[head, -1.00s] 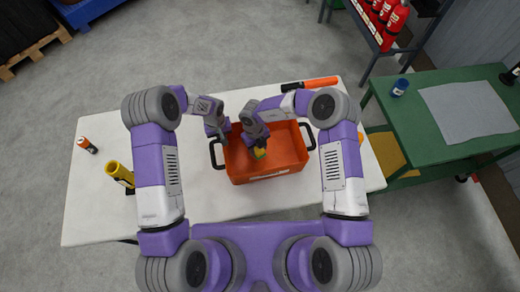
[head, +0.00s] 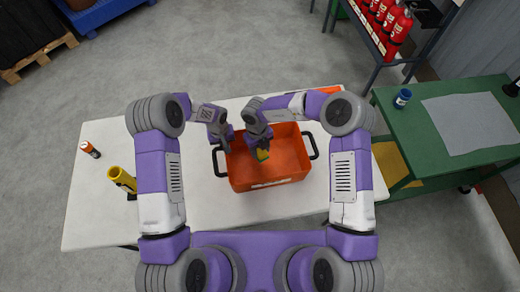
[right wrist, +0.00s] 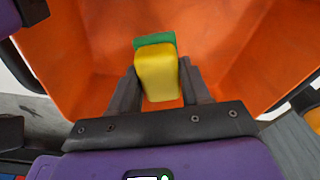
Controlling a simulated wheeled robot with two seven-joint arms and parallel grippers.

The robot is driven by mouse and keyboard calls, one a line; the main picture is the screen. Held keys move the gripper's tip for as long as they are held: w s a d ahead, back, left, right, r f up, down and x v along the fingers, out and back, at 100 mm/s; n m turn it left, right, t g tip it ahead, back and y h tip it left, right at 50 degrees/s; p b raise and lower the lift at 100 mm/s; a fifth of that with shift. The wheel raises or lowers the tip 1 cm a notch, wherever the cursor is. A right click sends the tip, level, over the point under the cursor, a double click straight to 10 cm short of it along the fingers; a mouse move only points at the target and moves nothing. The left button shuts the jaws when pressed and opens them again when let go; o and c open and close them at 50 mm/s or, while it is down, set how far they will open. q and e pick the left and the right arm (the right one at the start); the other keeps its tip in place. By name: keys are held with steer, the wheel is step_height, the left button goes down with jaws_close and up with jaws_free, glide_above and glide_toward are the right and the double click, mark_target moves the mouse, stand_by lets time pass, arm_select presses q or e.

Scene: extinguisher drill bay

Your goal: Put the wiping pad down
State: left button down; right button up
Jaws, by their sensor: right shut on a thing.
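The wiping pad (head: 262,154) is a small yellow block with a green layer. In the right wrist view the pad (right wrist: 157,75) stands between the fingers of my right gripper (head: 260,147), which is shut on it. My right gripper holds it over the inside of the orange bin (head: 240,183); the bin's walls (right wrist: 235,45) surround the pad in the wrist view. I cannot tell whether the pad touches the bin floor. My left gripper (head: 221,143) is at the bin's left handle (head: 216,160); whether its fingers are closed is unclear.
The bin stands on a white table (head: 100,215). An orange-capped bottle (head: 90,149) and a yellow cylinder (head: 122,179) stand at the table's left. A green bench (head: 430,160) with a blue can (head: 402,98) is at the right. The table's left part has free room.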

stand_by(0.5)
steer(key=shift+s+r, duration=0.15)
steer(key=shift+r, duration=0.1)
steer(key=s+a+r+n, duration=0.5)
steer(key=s+a+r, duration=0.25)
steer(key=s, duration=0.25)
steer(key=s+a+f+n+t+y, duration=0.1)
steer(key=a+f+n, duration=0.2)
steer(key=a+n, duration=0.85)
steer(key=s+a+f+n+t, duration=0.15)
steer(key=a+f+n, duration=0.25)
steer(key=a+n, duration=0.8)
steer(key=d+f+n, duration=0.1)
steer(key=f, duration=0.2)
steer(key=d+f+n, duration=0.1)
steer(key=f, duration=0.2)
steer(key=d+f+n, duration=0.1)
steer(key=f, duration=0.2)
steer(key=shift+w+f, duration=0.15)
steer(key=shift+w, duration=0.05)
